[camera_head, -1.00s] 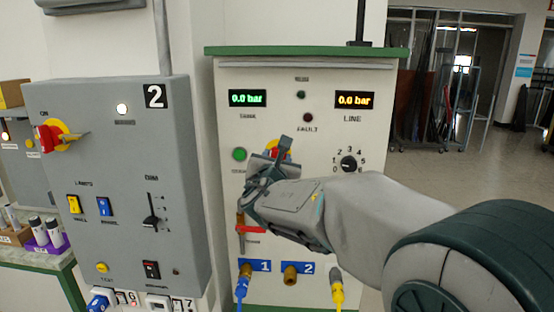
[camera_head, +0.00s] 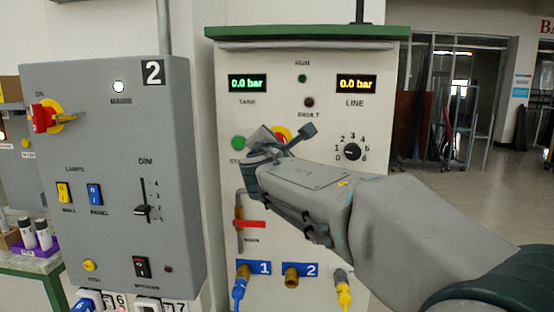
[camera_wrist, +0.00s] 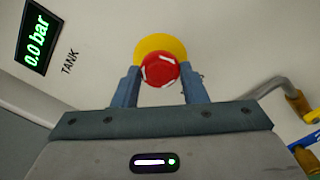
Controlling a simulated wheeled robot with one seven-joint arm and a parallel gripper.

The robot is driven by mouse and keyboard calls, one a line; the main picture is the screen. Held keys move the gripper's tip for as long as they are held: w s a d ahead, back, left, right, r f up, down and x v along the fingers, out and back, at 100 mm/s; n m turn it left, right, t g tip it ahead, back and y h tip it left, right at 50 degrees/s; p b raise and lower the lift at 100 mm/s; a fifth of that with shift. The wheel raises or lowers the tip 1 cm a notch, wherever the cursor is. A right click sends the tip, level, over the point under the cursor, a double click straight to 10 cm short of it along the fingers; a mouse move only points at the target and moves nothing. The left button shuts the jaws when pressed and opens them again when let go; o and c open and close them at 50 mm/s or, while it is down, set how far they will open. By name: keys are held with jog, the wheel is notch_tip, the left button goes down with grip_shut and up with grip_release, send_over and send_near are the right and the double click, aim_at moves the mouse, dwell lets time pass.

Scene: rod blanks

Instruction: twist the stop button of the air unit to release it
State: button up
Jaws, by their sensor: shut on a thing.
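The air unit (camera_head: 320,120) is a pale cabinet with a green top edge. Its stop button is a red mushroom head on a yellow disc. In the wrist view the red button (camera_wrist: 160,70) sits between my two fingers, with white marks on its face and the yellow disc (camera_wrist: 160,45) behind it. My gripper (camera_wrist: 160,85) is shut on the button, one finger on each side. In the head view my gripper (camera_head: 268,145) covers most of the button, and only a bit of red and yellow (camera_head: 282,133) shows above it.
A green start button (camera_head: 239,143) is left of my gripper and a numbered knob (camera_head: 351,152) is right. A red-handled valve (camera_head: 250,224) and hose ports sit below. A grey box marked 2 (camera_head: 110,180) stands at the left. Both bar displays read 0.0.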

jog(key=shift+r+m+b, duration=0.1)
jog(key=shift+m+b, duration=0.5)
jog(key=shift+w+r, duration=0.1)
jog(key=shift+r, duration=0.05)
jog(key=o, duration=0.7)
jog(key=shift+o, duration=1.4)
jog(key=shift+w, duration=0.15)
jog(key=shift+f, duration=0.2)
jog(key=s+b, duration=0.2)
jog(key=s, duration=1.2)
jog(key=shift+a, duration=0.2)
